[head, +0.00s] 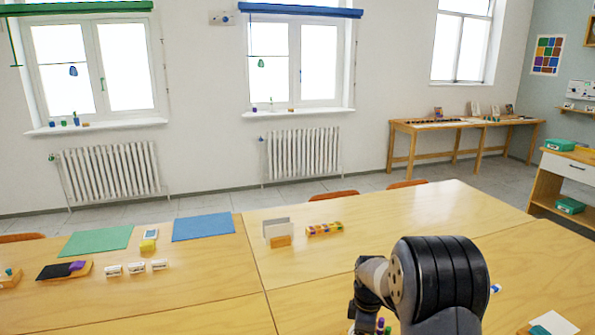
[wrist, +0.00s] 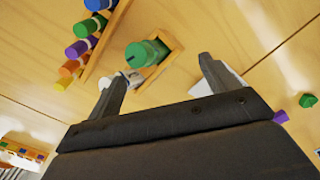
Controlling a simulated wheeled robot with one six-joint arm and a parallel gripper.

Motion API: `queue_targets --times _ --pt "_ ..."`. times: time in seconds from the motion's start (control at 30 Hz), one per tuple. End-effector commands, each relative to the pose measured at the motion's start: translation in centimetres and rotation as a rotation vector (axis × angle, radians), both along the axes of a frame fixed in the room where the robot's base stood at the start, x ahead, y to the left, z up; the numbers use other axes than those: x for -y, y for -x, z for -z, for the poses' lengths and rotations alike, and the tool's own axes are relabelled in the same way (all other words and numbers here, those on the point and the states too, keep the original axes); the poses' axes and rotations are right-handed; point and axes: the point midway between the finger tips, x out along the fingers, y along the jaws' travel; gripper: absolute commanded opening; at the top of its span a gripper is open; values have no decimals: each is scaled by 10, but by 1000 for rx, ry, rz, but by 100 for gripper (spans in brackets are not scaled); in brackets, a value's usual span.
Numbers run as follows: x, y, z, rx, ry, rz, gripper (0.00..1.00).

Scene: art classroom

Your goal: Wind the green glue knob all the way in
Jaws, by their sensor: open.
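A green cylinder (wrist: 143,54), which looks like the green glue stick, stands in or against a small wooden holder (wrist: 168,50) in the wrist view. I cannot tell which part of it is the knob. My gripper (wrist: 162,70) is open and empty, with its fingers spread wide. The green cylinder shows beyond the fingertips, between them and nearer the left finger. Nothing touches the fingers that I can make out. In the head view my arm hides this spot.
A wooden rack (wrist: 106,42) with several coloured sticks is left of the green cylinder. A purple piece (wrist: 280,116) and a green piece (wrist: 308,100) lie at right.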

Motion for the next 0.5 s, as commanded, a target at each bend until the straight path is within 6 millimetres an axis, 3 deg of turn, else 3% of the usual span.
queue_targets --times 0.5 --pt "10 -3 0 0 0 -1 82"
